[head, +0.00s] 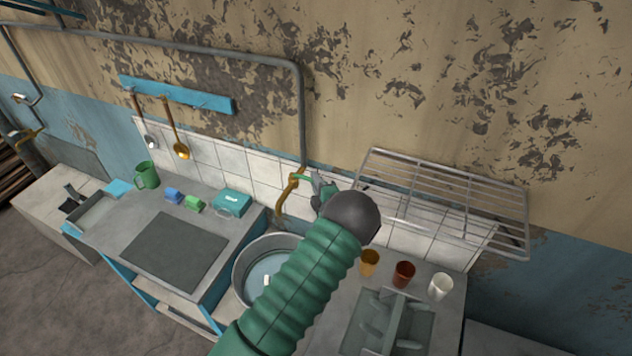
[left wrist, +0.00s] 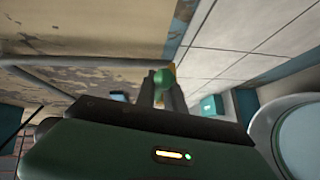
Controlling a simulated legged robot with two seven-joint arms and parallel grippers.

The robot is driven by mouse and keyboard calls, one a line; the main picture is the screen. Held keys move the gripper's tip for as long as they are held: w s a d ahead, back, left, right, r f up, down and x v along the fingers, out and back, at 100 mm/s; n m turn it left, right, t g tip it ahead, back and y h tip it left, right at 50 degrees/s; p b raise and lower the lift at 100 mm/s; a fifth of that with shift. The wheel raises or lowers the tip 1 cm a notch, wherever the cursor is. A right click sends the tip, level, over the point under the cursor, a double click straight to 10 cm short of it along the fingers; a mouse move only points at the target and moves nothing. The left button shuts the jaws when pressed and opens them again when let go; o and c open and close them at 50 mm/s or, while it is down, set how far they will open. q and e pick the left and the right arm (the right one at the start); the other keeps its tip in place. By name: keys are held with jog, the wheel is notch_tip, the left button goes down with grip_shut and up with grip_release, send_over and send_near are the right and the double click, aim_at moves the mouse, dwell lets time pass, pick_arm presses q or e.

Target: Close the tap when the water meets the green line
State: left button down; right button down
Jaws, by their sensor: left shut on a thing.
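The brass tap (head: 283,203) stands against the tiled wall above a round metal basin (head: 240,279). Pale water (head: 262,269) shows in the basin, partly hidden by my green arm. No green line can be made out. My left gripper (head: 316,186) is at the top of the tap, beside its green handle (head: 298,177). In the left wrist view my left gripper (left wrist: 164,90) has its dark fingers shut on the round green handle end (left wrist: 165,77). The basin's rim also shows in the left wrist view (left wrist: 268,122). My right gripper is not in view.
A wire rack (head: 445,200) hangs right of the tap. A teal box (head: 232,203), sponges and a green mug (head: 146,175) are on the left counter.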

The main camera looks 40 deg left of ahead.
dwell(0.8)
pick_arm(q)
jog(key=s+m+t+h+b, duration=0.2)
jog(key=t+b, duration=0.1)
jog(key=shift+m, duration=0.4)
jog(key=c, duration=1.5)
grip_release()
jog(key=shift+c, duration=0.2)
jog(key=shift+o, duration=0.5)
jog(key=shift+a+f, duration=0.15)
